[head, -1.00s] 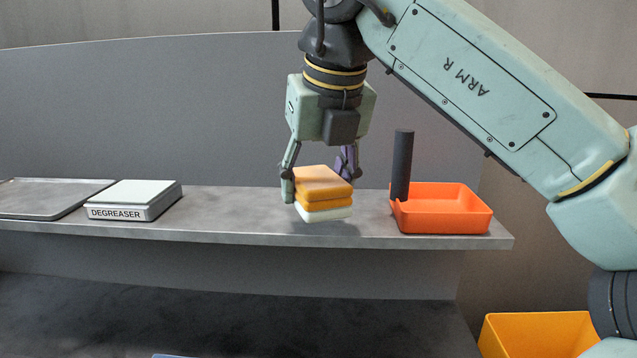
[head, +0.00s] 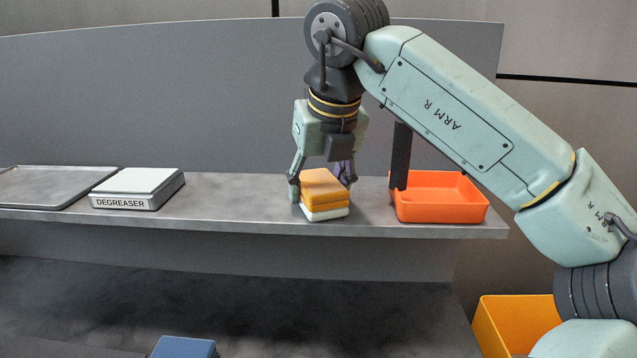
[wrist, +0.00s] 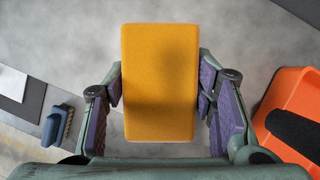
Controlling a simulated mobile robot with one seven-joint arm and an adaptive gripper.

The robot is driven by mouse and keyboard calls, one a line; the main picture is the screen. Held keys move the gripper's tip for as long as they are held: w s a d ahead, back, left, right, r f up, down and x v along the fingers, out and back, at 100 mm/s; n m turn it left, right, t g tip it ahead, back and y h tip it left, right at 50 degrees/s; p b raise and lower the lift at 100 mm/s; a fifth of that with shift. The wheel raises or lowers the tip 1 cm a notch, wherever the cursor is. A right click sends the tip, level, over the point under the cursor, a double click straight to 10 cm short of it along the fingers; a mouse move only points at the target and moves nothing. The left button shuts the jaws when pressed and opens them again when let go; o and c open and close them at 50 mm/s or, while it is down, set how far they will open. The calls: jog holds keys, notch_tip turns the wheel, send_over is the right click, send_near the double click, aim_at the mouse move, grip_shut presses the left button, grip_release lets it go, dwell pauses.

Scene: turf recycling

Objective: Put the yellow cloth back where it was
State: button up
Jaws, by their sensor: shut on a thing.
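In the wrist view the cloth's flat yellow top (wrist: 160,80) sits between the purple finger pads of my gripper (wrist: 160,95). Its underside is hidden.
An orange tray (head: 440,211) with a dark upright bar (head: 401,157) stands close on the right. A white-topped DEGREASER box (head: 137,190) and a metal tray (head: 45,188) are at left. The shelf between box and cloth is clear. A blue object (head: 184,347) lies below; a yellow bin (head: 495,325) stands lower right.

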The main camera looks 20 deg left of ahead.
jog(key=o, duration=1.1)
jog(key=shift+f, duration=0.1)
jog(key=shift+r, duration=0.35)
jog(key=v, duration=1.1)
jog(key=shift+s+r, duration=0.15)
jog(key=shift+r, duration=0.2)
jog(key=shift+d, duration=0.1)
